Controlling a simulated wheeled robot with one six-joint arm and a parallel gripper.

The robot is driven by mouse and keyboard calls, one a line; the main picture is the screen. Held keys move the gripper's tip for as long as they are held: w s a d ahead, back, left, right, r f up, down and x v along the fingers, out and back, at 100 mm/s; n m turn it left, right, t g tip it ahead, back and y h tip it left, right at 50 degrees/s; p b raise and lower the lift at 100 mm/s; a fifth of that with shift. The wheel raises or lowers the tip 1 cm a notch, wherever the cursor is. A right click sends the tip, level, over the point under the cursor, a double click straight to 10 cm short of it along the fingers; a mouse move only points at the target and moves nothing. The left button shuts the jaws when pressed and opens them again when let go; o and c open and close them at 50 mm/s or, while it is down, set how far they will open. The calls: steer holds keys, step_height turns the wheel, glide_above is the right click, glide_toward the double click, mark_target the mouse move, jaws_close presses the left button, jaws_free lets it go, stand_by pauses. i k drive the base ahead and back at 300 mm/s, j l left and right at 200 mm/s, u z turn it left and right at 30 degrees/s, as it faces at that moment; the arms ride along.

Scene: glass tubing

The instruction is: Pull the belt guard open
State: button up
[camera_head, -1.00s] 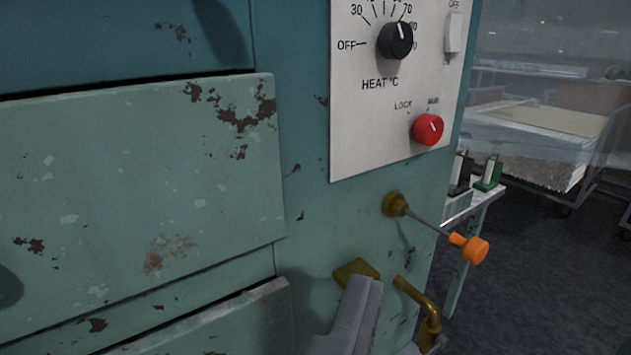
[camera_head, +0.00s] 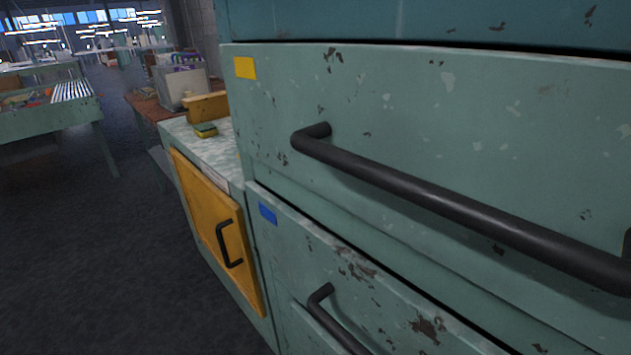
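A yellow panel (camera_head: 215,232) with a black bar handle (camera_head: 229,244) is set in the front of a low green cabinet at left centre. It looks like the belt guard, but no label confirms this. It appears shut, lying close to the cabinet front. My gripper is not in view, so I cannot see whether it is open or shut. Nothing is seen touching the yellow panel or its handle.
A worn green drawer front with a long black handle (camera_head: 470,212) and yellow tag (camera_head: 245,68) fills the right. Below is another front with a blue tag (camera_head: 268,213) and black handle (camera_head: 335,318). A sponge (camera_head: 205,130) lies on the cabinet top. The left floor is clear.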

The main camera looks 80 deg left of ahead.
mark_target(226, 208)
steer(key=u, duration=0.85)
steer(key=l+u, duration=0.1)
steer(key=u, duration=1.2)
steer(key=k+u, duration=0.1)
steer(key=u, duration=0.8)
